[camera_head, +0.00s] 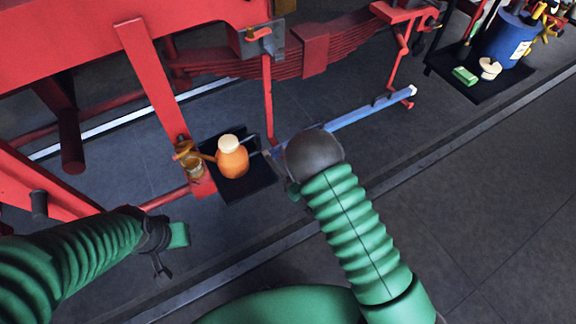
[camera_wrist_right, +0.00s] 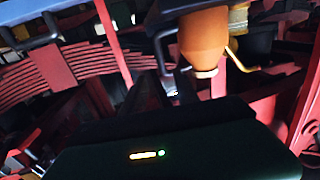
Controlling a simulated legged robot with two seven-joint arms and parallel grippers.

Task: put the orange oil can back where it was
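The orange oil can (camera_head: 232,162) has a cream cap and a spout pointing left toward a small brass-and-glass oil cup (camera_head: 193,165). It appears upright over a black tray (camera_head: 255,187); whether it touches the tray I cannot tell. In the right wrist view the can (camera_wrist_right: 203,42) shows upside down, cap lowest, spout to the right. My right gripper (camera_head: 272,152) is just right of the can, mostly hidden by my dark wrist. A dark finger (camera_wrist_right: 165,60) shows beside the can; its grip is unclear. My left gripper (camera_head: 160,262) is low at the left, away from the can.
Red machine frame and a leaf spring (camera_head: 315,50) stand behind the can. A blue bar (camera_head: 360,113) lies beyond my right wrist. A far black mat (camera_head: 470,88) holds a blue drum (camera_head: 507,42) and a green block (camera_head: 465,76). The right floor is clear.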

